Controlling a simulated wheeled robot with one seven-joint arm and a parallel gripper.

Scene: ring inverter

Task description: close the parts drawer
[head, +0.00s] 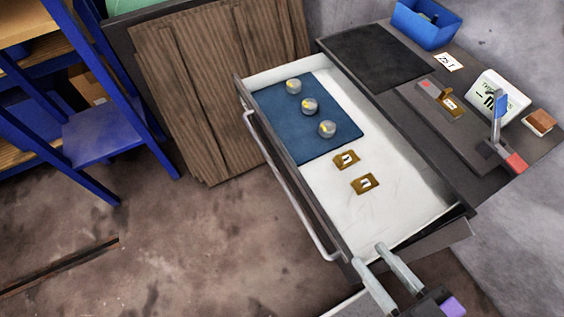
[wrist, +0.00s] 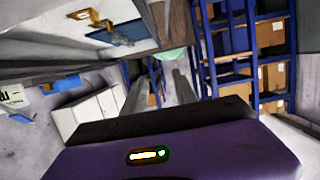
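The parts drawer (head: 420,208) is pulled out of a dark cabinet, its white inside showing in the head view. A long bar handle (head: 290,185) runs along its front face on the left. In the drawer lie a blue mat (head: 283,125) with three round silver pieces, and two brass tags (head: 365,183). My gripper (head: 369,254) is at the drawer's near end, close to its front corner. Its two fingers are apart with nothing between them. Whether they touch the drawer cannot be told. In the wrist view my gripper (wrist: 158,85) points towards blue shelving.
The dark cabinet top (head: 375,58) holds a blue bin (head: 427,24), a small display (head: 497,98) and a lever device (head: 497,125). A wooden panel (head: 215,80) stands behind the drawer. Blue shelving (head: 105,130) is at the left. The floor before the handle is clear.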

